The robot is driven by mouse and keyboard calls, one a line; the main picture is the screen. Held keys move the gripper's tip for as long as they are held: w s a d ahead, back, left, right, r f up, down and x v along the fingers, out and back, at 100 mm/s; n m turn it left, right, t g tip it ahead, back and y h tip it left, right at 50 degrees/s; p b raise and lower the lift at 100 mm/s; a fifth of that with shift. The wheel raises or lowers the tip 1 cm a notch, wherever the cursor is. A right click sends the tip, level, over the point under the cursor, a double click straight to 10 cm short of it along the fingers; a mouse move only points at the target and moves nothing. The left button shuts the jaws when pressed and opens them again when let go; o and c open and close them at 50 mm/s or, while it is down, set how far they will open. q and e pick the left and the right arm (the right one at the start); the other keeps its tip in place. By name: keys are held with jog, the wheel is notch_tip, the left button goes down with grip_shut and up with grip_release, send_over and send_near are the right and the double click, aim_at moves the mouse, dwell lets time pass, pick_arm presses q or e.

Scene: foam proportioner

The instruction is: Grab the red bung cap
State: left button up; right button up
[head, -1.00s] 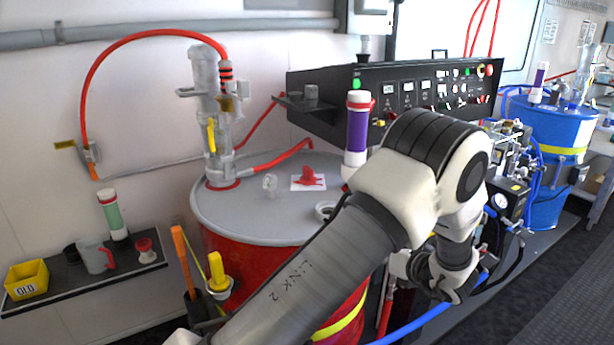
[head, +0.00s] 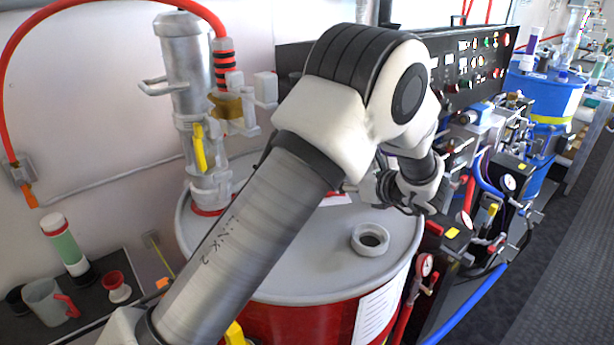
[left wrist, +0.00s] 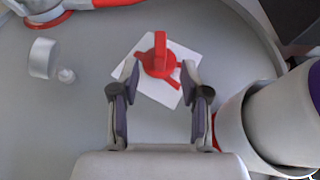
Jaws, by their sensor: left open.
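The red bung cap (left wrist: 159,62) lies on a white square sheet (left wrist: 178,90) on the grey drum lid in the left wrist view. Its raised handle points away from my gripper. My left gripper (left wrist: 160,88) is open, with its two fingers on the near side of the cap, one to each side of it. Nothing is between the fingertips except the cap's near edge and the sheet. In the head view my left arm hides the cap; the left gripper (head: 395,190) shows partly behind it, over the drum. My right gripper is in neither view.
The drum lid (head: 310,250) has an open bung ring (head: 371,239) near its front. A grey pump (head: 190,100) stands at the lid's left. A small clear fitting (left wrist: 44,58) lies left of the cap.

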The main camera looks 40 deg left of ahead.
pick_arm(q)
jog(key=shift+a+p, duration=0.3)
jog(key=shift+a, duration=0.05)
jog(key=p+x, duration=0.2)
jog(key=x, duration=0.4)
jog(key=shift+a, duration=0.2)
jog(key=shift+d+r, duration=0.1)
jog(key=shift+d, duration=0.15)
jog(key=shift+c, duration=0.4)
jog(key=c, duration=0.5)
grip_shut()
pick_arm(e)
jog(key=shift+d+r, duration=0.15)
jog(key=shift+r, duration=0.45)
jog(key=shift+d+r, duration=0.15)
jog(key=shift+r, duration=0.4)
